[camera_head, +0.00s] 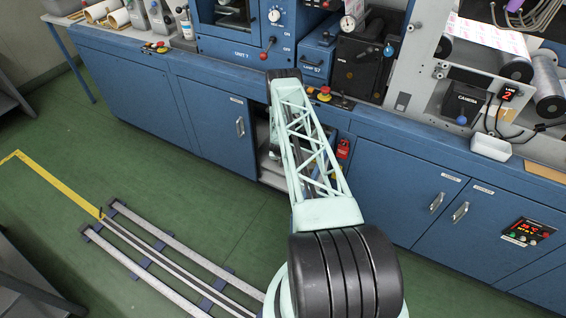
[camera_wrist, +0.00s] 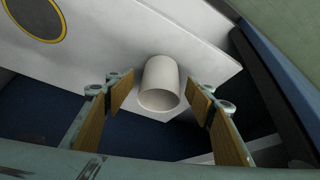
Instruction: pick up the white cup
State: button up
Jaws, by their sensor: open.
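The white cup (camera_wrist: 160,84) shows in the wrist view, near the middle, with its round open mouth facing toward the lower part of the picture. It is against a pale panel or shelf (camera_wrist: 100,50). My gripper (camera_wrist: 162,100) is open, with one wood-coloured finger pad on each side of the cup. I see a gap between each pad and the cup. In the head view my arm reaches toward an open cabinet bay (camera_head: 270,172), and the arm hides the gripper and the cup there.
Blue cabinets with closed doors (camera_head: 213,122) stand on both sides of the open bay. A red object (camera_head: 343,149) is just right of my arm. Rails (camera_head: 165,252) run along the green floor. The wrist view shows dark blue surfaces close around the gripper.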

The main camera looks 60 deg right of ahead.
jog(key=shift+w+d+f, duration=0.15)
jog(key=shift+d+f, duration=0.1)
jog(key=shift+f, duration=0.1)
dwell(0.4)
jog(key=c, duration=0.9)
